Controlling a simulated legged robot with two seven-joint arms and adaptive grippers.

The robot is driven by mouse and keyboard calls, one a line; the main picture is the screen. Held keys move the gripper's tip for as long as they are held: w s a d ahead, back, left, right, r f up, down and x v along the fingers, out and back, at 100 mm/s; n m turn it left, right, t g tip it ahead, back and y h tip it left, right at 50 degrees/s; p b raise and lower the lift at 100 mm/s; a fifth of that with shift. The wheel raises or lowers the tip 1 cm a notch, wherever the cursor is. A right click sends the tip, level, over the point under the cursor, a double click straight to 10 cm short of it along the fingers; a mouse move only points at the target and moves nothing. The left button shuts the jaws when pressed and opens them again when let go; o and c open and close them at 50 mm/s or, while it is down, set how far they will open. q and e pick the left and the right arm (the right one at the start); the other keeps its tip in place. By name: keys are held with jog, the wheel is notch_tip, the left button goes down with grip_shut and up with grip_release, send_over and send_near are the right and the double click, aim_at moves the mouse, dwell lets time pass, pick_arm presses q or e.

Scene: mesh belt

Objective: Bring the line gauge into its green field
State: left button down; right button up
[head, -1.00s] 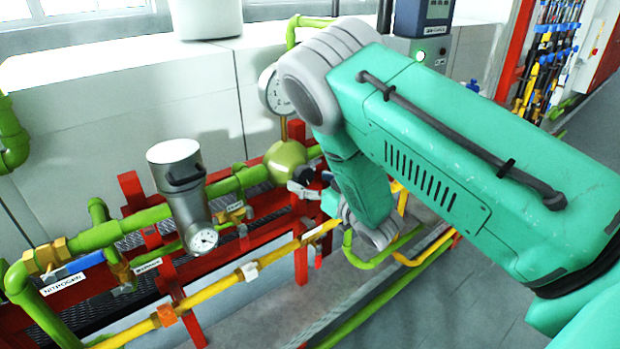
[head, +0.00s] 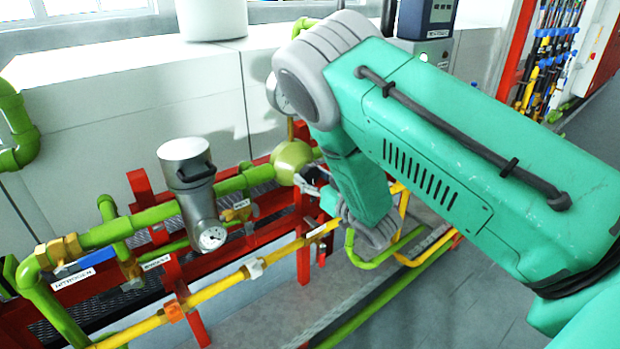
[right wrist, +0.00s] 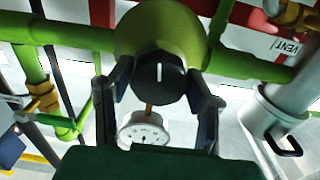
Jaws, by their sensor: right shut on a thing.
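The line gauge (head: 274,97) is a round white dial on a thin stem above a green ball-shaped body (head: 291,163). In the head view my arm covers much of it. In the right wrist view the gauge (right wrist: 145,131) shows small below the knob; its needle and coloured fields are too small to read. A black round knob (right wrist: 160,80) with a white mark sits on the green body (right wrist: 160,33). My right gripper (head: 314,184) is shut on this knob, one finger on each side; the mark points upright in the wrist view. My left gripper is not in view.
A yellow pipe (head: 215,290) runs in front, on red supports (head: 302,240). Labels, one reading NITROGEN (head: 74,280), hang along the line.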

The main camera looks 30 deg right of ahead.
jog(key=shift+f, duration=0.2)
jog(key=o, duration=0.9)
jog(key=shift+o, duration=1.3)
jog(key=shift+w+a, duration=0.1)
jog(key=shift+w, duration=0.05)
jog(key=shift+s, duration=0.3)
jog(key=s+d, duration=0.1)
jog(key=s, duration=1)
jog(key=shift+s, duration=0.15)
